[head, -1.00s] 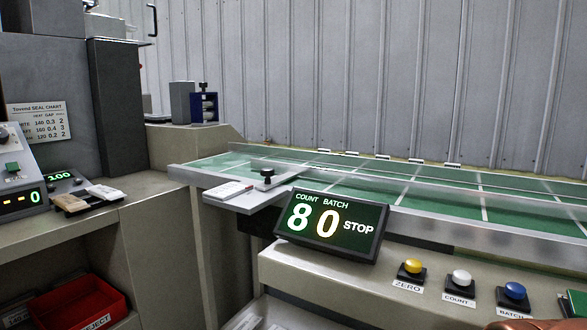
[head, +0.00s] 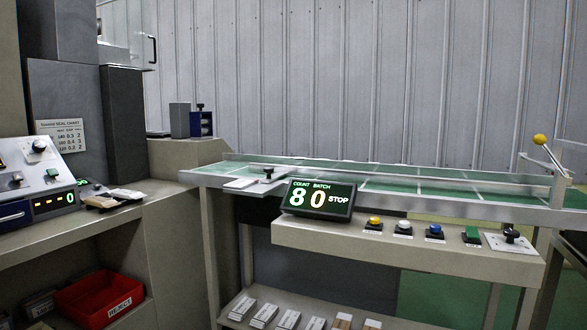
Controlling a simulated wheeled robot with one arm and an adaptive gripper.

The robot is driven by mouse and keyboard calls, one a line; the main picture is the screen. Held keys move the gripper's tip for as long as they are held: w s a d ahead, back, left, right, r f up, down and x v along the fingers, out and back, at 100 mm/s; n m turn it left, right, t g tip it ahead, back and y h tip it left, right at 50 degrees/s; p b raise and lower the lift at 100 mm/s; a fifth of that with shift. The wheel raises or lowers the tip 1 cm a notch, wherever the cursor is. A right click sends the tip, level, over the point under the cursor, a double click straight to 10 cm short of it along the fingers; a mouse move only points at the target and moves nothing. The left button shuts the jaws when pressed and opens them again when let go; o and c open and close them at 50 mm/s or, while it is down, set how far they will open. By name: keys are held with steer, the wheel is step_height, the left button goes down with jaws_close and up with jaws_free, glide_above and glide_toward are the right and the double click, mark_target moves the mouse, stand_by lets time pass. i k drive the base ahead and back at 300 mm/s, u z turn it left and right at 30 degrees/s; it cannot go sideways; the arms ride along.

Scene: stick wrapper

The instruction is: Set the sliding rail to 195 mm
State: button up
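A long, low metal rail (head: 400,175) runs lengthwise along the green-topped table (head: 390,190) in the head view. I cannot tell for certain that it is the sliding rail. A small black knob (head: 268,173) stands at the table's left end, by a pale plate (head: 247,185). No 195 mm mark or scale is readable from here. My gripper is not in view.
Several buttons and a black-knobbed switch (head: 511,236) line the front ledge. A yellow-tipped lever (head: 540,140) stands at right. A red REJECT bin (head: 98,300) sits lower left. Stacked packs lie on the lower shelf.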

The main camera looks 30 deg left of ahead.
mark_target(281, 171)
steer(key=u, duration=0.65)
steer(key=i, duration=0.65)
steer(key=u, duration=0.7)
